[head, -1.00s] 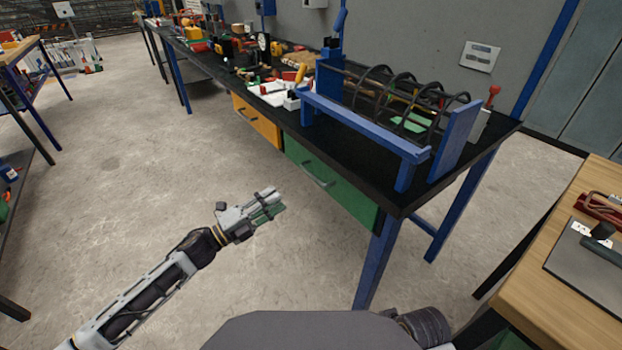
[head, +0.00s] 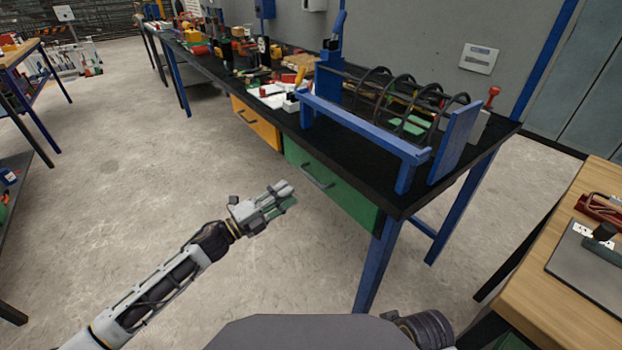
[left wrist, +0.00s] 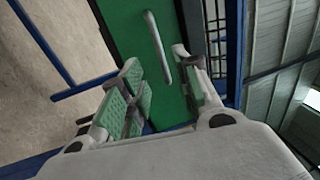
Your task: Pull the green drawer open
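The green drawer (head: 350,199) is shut under the right part of the black workbench. Its grey bar handle (head: 318,176) is on the front face. My left gripper (head: 284,194) is in front of the drawer, short of the handle and apart from it. In the left wrist view, the green drawer (left wrist: 118,22) and its handle (left wrist: 158,47) lie ahead, with the handle between the lines of the two spread fingers of the left gripper (left wrist: 158,75). The fingers have green pads and hold nothing. My right gripper is out of view.
An orange drawer (head: 256,123) is left of the green one. A blue bench leg (head: 377,265) stands at the near right corner. A blue frame with a rebar cage (head: 400,95) sits on top. A wooden table (head: 570,260) is at right. Floor in front is clear.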

